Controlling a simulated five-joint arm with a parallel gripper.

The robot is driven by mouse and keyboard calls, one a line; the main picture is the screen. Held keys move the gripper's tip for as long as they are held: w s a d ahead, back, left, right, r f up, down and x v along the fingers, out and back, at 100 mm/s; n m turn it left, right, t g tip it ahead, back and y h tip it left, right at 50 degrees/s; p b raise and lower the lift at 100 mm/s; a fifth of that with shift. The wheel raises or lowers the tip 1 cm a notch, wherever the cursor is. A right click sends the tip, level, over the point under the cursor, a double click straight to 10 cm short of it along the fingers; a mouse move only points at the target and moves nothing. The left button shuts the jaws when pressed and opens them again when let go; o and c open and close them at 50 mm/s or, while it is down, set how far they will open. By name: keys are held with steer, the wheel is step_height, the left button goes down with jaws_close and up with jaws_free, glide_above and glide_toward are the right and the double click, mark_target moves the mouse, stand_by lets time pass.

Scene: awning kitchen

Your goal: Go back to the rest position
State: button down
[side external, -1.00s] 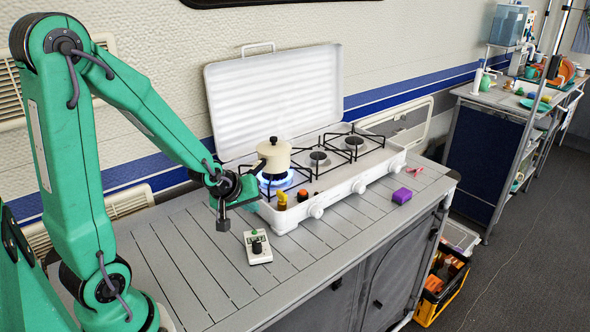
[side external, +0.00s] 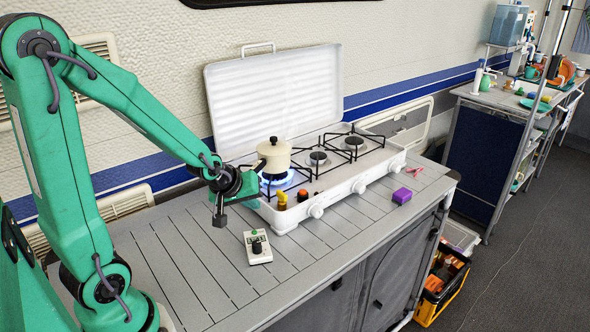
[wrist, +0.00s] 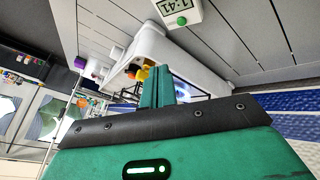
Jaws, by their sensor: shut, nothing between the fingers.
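My gripper (side external: 220,219) is shut and empty. In the side external view it hangs above the slatted counter, to the left of the stove and up and left of the small timer box. In the wrist view the shut green fingers (wrist: 157,88) point toward the white stove (wrist: 150,48). My arm reaches in from the left, bent at the elbow.
The white stove (side external: 352,183) has its lid raised and a cream pot (side external: 274,157) over a blue flame. A timer (side external: 257,247) with a green button stands on the counter (side external: 330,248); its display reads in the wrist view (wrist: 178,10).

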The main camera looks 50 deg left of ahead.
steer(key=s+d+r+m+g+h, duration=0.1)
steer(key=s+d+r+m+h, duration=0.1)
steer(key=s+d+r+m, duration=0.8)
steer(key=v, duration=0.5)
steer(key=shift+s+f, duration=0.15)
steer(key=shift+s, duration=0.15)
